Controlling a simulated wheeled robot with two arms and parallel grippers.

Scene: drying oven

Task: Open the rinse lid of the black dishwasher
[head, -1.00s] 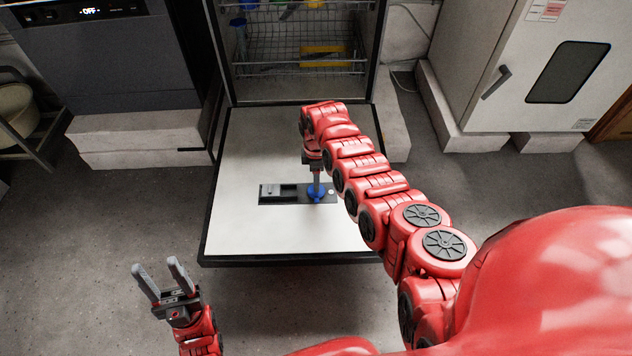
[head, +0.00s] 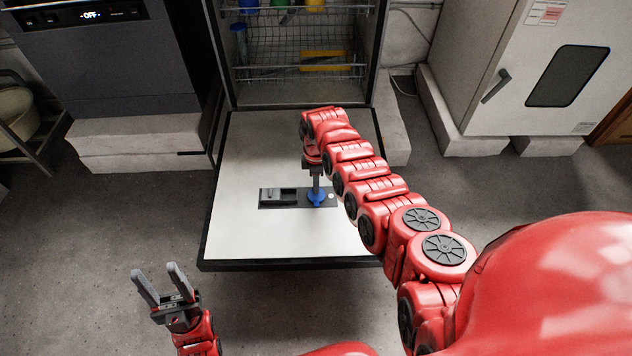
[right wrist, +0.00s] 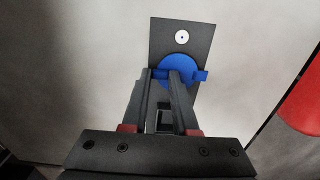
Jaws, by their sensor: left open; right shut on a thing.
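The black dishwasher stands with its door (head: 240,232) folded down flat, light inner face up. A dark dispenser panel (head: 270,203) is set in the door. The round blue rinse lid (head: 318,202) sits at the panel's right part; in the right wrist view the lid (right wrist: 180,62) shows a raised bar across it. My right gripper (head: 315,193) points down at the lid and is shut on its bar, and its fingers (right wrist: 170,82) hide part of it. My left gripper (head: 160,282) is open and empty, in front of the door at left.
A wire rack (head: 300,45) with coloured items is inside the dishwasher. A dark appliance (head: 105,60) on a pale plinth stands at left, a light oven cabinet (head: 520,90) at right. The floor left of the door is clear.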

